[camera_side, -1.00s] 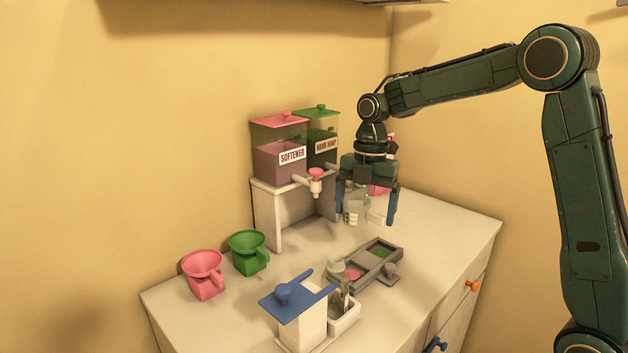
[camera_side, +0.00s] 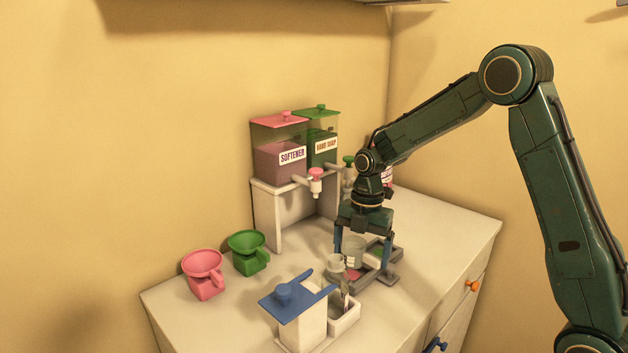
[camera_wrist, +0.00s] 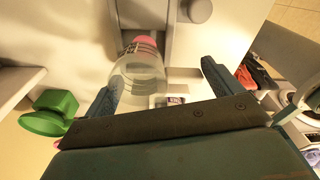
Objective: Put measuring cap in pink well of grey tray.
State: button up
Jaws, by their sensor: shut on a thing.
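My gripper (camera_side: 363,258) points down over the grey tray (camera_side: 396,253) and is shut on the clear measuring cap (camera_side: 355,250). The cap hangs upright between the blue fingers, low over the tray. The pink well (camera_side: 352,274) shows partly below it, at the tray's near-left part. The wrist view shows the see-through cap (camera_wrist: 137,78) between the fingertips (camera_wrist: 160,88), with pink behind its rim. Whether the cap's base touches the well floor cannot be told. The green well (camera_side: 376,251) is mostly hidden behind the gripper.
A blue-lidded white box (camera_side: 298,316) stands in front. Softener (camera_side: 280,160) and hand soap (camera_side: 322,147) dispensers stand behind. Pink (camera_side: 204,275) and green (camera_side: 247,252) funnel cups stand left.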

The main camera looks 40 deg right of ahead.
aim_at(360, 266)
jog(key=shift+f, duration=1.65)
jog(key=shift+f, duration=0.15)
jog(key=o, duration=0.7)
jog(key=shift+c, duration=0.2)
notch_tip(360, 266, up, 12)
jog(key=d, duration=0.1)
jog(key=shift+w+d, duration=0.2)
